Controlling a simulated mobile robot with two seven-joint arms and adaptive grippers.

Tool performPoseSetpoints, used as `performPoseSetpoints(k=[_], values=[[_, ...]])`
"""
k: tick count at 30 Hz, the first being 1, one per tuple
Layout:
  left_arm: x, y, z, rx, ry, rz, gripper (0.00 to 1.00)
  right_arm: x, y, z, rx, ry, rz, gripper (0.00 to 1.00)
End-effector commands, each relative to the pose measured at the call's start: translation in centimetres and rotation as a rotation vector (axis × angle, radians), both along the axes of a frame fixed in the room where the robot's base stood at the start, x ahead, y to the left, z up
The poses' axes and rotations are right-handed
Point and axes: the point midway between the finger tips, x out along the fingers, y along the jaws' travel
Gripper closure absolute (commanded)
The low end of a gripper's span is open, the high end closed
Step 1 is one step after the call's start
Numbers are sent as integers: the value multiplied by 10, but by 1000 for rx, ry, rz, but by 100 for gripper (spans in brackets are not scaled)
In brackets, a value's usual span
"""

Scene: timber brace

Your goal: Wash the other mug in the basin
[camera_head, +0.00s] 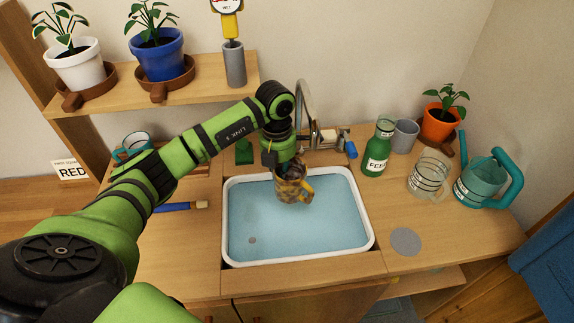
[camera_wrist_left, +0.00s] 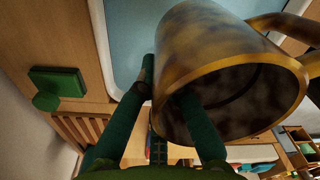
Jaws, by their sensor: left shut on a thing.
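A mug (camera_head: 291,190) with yellow-brown, dirty-looking blotches and a yellow handle hangs over the far middle of the white-rimmed basin (camera_head: 300,256), which holds blue water. I cannot tell whether its base touches the water. My left gripper (camera_head: 285,163) is shut on the mug's wall. In the left wrist view the mug (camera_wrist_left: 200,45) shows its dark mouth, with one finger of my gripper (camera_wrist_left: 172,85) inside and the other outside. A teal mug (camera_head: 135,143) stands at the left, partly hidden behind my arm. My right gripper is not in view.
A tap (camera_head: 308,112) stands behind the basin, close to my gripper. A green knobbed block (camera_wrist_left: 56,86) lies beside the basin. A blue-handled brush (camera_head: 178,207) lies left. A green bottle (camera_head: 378,152), glass jar (camera_head: 428,176) and teal watering can (camera_head: 480,182) stand right.

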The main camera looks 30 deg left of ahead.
Motion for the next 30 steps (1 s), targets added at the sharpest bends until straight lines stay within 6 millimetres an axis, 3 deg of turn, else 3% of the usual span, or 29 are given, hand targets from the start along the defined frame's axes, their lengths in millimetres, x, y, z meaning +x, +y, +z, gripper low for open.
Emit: performPoseSetpoints(k=[11, 23, 30], values=[[0, 0, -34, -2, 0, -1, 100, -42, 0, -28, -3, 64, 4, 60], [0, -1, -74, -1, -1, -1, 100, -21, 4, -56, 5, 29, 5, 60], [-1, -1, -99, -2, 1, -2, 100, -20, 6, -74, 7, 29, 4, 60]])
